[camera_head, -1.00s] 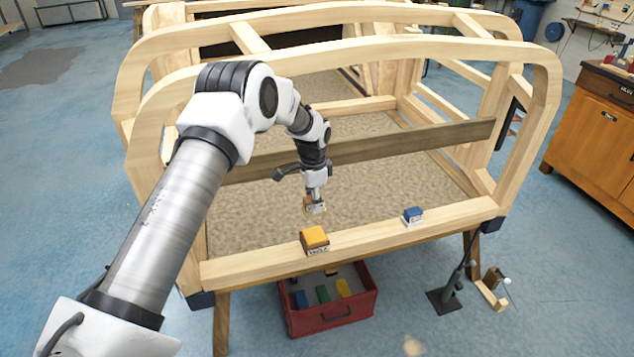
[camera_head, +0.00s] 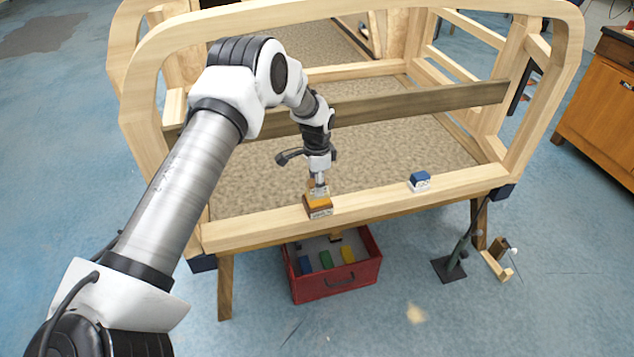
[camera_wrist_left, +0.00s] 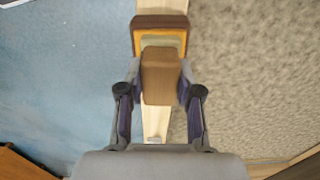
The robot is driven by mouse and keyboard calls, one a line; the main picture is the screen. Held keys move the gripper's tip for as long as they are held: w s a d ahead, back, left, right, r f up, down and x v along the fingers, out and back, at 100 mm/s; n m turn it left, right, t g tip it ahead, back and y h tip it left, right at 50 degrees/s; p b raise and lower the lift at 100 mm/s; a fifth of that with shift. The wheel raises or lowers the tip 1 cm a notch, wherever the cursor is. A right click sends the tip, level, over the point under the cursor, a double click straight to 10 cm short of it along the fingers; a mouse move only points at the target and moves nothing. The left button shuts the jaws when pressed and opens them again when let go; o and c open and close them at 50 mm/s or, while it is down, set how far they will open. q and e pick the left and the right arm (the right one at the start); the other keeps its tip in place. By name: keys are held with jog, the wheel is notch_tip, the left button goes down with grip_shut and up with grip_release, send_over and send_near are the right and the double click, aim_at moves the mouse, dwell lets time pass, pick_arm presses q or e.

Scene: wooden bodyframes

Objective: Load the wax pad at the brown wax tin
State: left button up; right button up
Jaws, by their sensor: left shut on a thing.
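My left gripper (camera_head: 318,178) is shut on the wax pad (camera_wrist_left: 160,78), a brown block with a pale underside edge in the left wrist view. In the head view the pad (camera_head: 318,190) is at the brown wax tin (camera_head: 319,208), over its top. The tin has brown sides, an orange-yellow top and a white label, and sits on the front wooden rail. In the left wrist view the tin (camera_wrist_left: 160,24) shows just beyond the pad and is partly hidden by it. I cannot tell whether pad and tin touch. My right gripper is out of view.
A blue tin (camera_head: 420,181) sits further right on the front rail (camera_head: 370,204). A dark board (camera_head: 420,100) crosses the frame behind my gripper. A red crate (camera_head: 370,268) with several coloured blocks stands on the floor below.

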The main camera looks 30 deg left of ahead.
pick_arm(q)
jog(key=shift+f+b, duration=0.3)
jog(key=shift+f, duration=0.25)
dwell(1.5)
jog(key=shift+r+p, duration=2.5)
jog(key=shift+r, duration=1)
